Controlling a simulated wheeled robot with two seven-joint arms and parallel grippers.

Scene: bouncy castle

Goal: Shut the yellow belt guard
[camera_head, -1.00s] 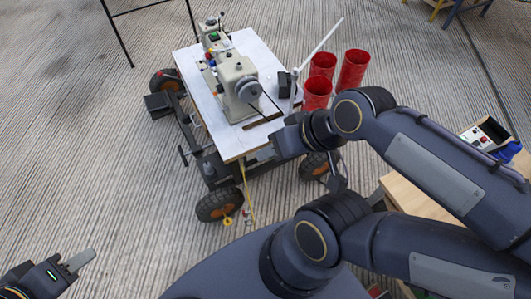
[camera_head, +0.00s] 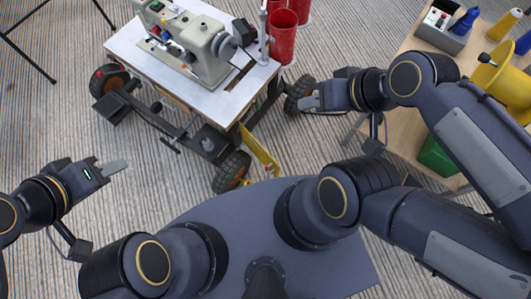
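A yellow panel (camera_head: 262,155), likely the belt guard, hangs at a slant under the near right corner of the white sewing-machine table (camera_head: 122,43). It stands out from the cart by the wheel, and its upper end is partly hidden by the table. My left gripper (camera_head: 114,167) is over the floor to the left of the cart, well away from the panel, with nothing visible in it. My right gripper (camera_head: 308,102) is to the right of the panel, near a cart wheel, apart from the panel. The finger gap of both grippers is unclear.
A beige sewing machine (camera_head: 210,50) stands on the table. Black cart wheels (camera_head: 231,172) stick out below it. Red cylinders (camera_head: 282,38) stand behind.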

